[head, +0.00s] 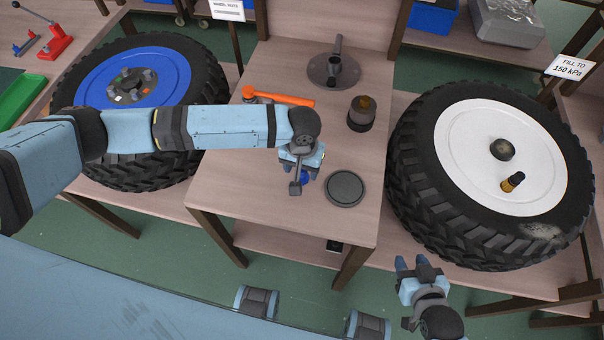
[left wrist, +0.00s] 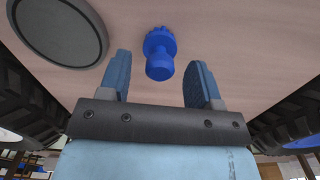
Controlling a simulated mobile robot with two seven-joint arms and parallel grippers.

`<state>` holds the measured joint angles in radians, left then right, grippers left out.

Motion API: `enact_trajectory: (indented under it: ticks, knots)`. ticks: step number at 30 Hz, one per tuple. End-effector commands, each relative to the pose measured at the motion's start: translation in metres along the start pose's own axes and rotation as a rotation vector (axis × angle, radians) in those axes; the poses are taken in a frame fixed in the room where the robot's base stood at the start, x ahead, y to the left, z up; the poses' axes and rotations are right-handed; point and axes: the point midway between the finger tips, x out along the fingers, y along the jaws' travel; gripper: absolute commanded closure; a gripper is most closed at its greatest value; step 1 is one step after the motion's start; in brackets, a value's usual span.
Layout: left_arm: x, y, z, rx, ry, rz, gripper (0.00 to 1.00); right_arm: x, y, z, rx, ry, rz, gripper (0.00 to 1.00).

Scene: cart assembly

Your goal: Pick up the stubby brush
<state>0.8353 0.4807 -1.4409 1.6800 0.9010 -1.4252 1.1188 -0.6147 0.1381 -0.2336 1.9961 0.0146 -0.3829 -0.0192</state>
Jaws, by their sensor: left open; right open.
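I cannot tell for sure which thing is the stubby brush. A squat dark piece with an amber top (head: 362,112) stands upright on the middle table. A small black piece with an amber band (head: 513,182) sits on the white wheel hub. My left gripper (head: 300,180) is open over the table, pointing down. A blue knob-like piece (left wrist: 159,55) with a scalloped rim shows between its spread fingers in the left wrist view, not gripped; in the head view it is mostly hidden. My right gripper (head: 413,266) is open and empty, low in front of the right wheel.
A dark round disc (head: 345,188) lies right of my left gripper. An orange-handled tool (head: 278,97) and a grey disc with a post (head: 334,72) lie further back. A blue-hubbed wheel (head: 190,75) is left, a white-hubbed wheel (head: 470,150) right. The table's front left is clear.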

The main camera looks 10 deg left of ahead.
Motion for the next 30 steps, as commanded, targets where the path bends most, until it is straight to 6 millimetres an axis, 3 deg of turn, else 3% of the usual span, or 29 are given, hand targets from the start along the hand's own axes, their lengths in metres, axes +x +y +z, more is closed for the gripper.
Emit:
enact_trajectory:
  ticks: [3,10,17,18,30]
  knots:
    - [0.0101,-0.0002,0.0003,0.000,0.000,-0.001,0.42,0.0005,-0.0001,-0.0003,0.001,0.001,0.000,0.57]
    - [0.0115,0.0000,0.0004,0.001,0.001,0.000,0.42,0.0005,-0.0004,-0.0006,0.001,0.001,-0.001,0.57]
    - [0.0113,0.0000,0.0004,0.001,0.001,0.000,0.92,0.0004,-0.0009,-0.0008,0.001,0.002,-0.002,0.57]
    - [0.0113,0.0000,0.0004,0.001,0.001,0.000,0.96,0.0004,-0.0009,-0.0008,0.001,0.002,-0.002,0.57]
    - [0.0038,0.0000,-0.0001,0.000,0.001,0.000,0.96,0.0001,-0.0010,-0.0014,0.000,0.002,-0.002,0.57]
